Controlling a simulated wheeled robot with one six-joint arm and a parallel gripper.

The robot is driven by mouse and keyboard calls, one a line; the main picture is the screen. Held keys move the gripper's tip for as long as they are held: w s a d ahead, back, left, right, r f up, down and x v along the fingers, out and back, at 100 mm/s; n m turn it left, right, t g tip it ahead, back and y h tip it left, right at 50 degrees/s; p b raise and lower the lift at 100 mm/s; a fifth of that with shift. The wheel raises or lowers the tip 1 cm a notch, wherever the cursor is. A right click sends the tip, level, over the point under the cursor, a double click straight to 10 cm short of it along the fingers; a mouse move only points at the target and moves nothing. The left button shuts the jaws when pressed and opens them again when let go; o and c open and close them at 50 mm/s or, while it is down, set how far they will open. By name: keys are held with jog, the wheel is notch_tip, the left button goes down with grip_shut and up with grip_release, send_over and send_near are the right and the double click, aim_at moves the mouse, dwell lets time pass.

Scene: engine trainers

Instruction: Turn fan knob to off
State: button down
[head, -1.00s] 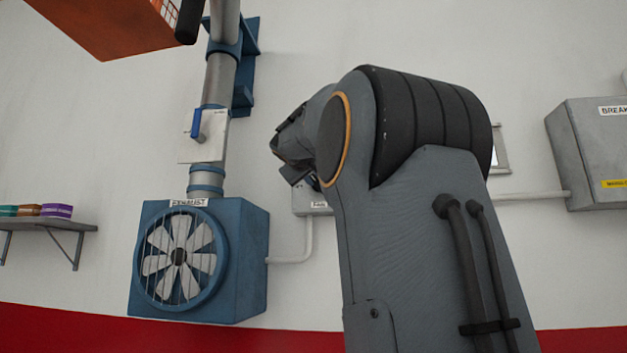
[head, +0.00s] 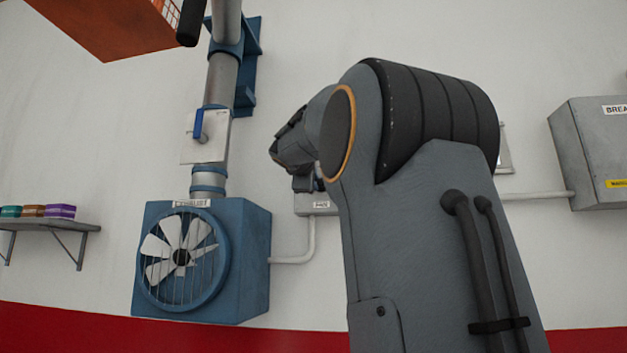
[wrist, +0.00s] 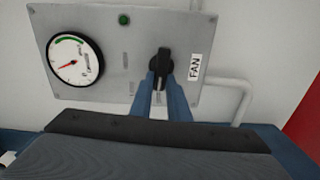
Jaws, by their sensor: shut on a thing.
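The fan knob (wrist: 160,62) is a black knob on a grey panel (wrist: 110,92) in the wrist view, beside a label reading FAN (wrist: 194,67). My gripper (wrist: 160,84) has its blue fingers around the lower part of the knob and is shut on it. The knob's pointer end is partly hidden between the fingers, and the small position marks are too blurred to read. In the head view my arm hides most of the panel; its lower edge with a label (head: 320,205) shows. The exhaust fan (head: 181,257) is in a blue housing at the left.
The panel also holds a round gauge (wrist: 75,60) and a green light (wrist: 124,19). A conduit (head: 300,250) runs from the panel to the fan housing. A valve with a blue lever (head: 198,124) sits above the fan. A grey breaker box (head: 595,150) is at the right.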

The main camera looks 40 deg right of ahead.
jog(key=shift+f+n, duration=0.1)
jog(key=shift+n, duration=0.4)
jog(key=c, duration=1.7)
grip_release()
jog(key=shift+b+v, duration=1.5)
jog(key=shift+v, duration=2.45)
